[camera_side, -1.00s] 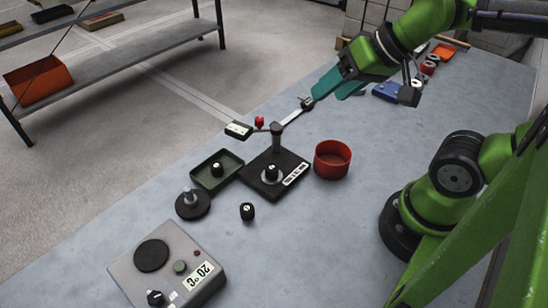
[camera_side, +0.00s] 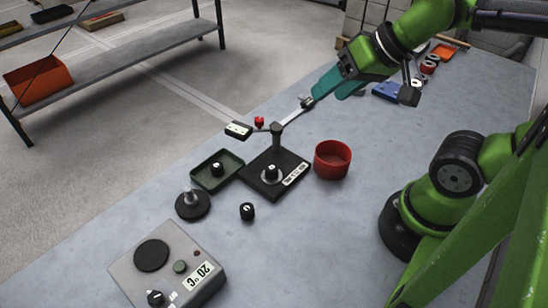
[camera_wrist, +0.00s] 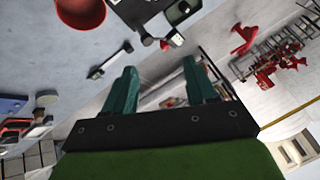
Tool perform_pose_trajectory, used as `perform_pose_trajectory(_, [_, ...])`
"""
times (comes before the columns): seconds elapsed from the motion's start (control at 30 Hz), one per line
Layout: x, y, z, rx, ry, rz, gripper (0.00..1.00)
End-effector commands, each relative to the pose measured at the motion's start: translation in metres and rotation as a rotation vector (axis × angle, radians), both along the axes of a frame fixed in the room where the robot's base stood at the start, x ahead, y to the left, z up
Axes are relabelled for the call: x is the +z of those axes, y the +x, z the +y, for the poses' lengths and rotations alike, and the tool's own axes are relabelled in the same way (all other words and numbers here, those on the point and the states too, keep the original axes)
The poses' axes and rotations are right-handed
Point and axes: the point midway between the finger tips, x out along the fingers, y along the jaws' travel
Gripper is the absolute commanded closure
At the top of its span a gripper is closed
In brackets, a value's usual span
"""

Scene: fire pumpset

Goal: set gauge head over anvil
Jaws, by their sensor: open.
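The gauge stand has a black base (camera_side: 290,190) with a small dark piece on a pale round anvil (camera_side: 270,176). A post (camera_side: 277,142) carries a swing arm. The gauge head (camera_side: 238,130), a small box with a pale face, is at its left end, off to the side of the anvil; it also shows in the wrist view (camera_wrist: 177,39). A pale lever (camera_side: 294,113) reaches from the post toward my gripper (camera_side: 318,90). My gripper is open with teal fingers. In the wrist view, the lever's end (camera_wrist: 96,73) lies left of both fingers (camera_wrist: 158,75), not between them.
A red bin (camera_side: 332,160) stands right of the base. A grey hotplate-like box (camera_side: 170,265) is nearest.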

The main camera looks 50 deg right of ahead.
Motion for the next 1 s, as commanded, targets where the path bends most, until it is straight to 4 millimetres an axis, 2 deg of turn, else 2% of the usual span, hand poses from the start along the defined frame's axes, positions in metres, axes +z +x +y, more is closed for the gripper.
perform_pose_trajectory(0.17, [0.000,0.000,0.000,0.000,0.000,0.000,0.43])
perform_pose_trajectory(0.23, [0.000,0.000,0.001,0.002,0.001,0.001,0.52])
perform_pose_trajectory(0.37, [-0.010,0.005,0.004,0.018,0.001,0.050,0.52])
perform_pose_trajectory(0.47, [-0.007,0.025,0.007,0.039,-0.012,0.099,0.52])
perform_pose_trajectory(0.67, [0.005,0.085,0.014,0.111,-0.078,0.274,0.52])
perform_pose_trajectory(0.9, [0.010,0.157,0.020,0.155,-0.186,0.493,0.52])
perform_pose_trajectory(1.0, [0.015,0.174,0.021,0.150,-0.217,0.555,0.52])
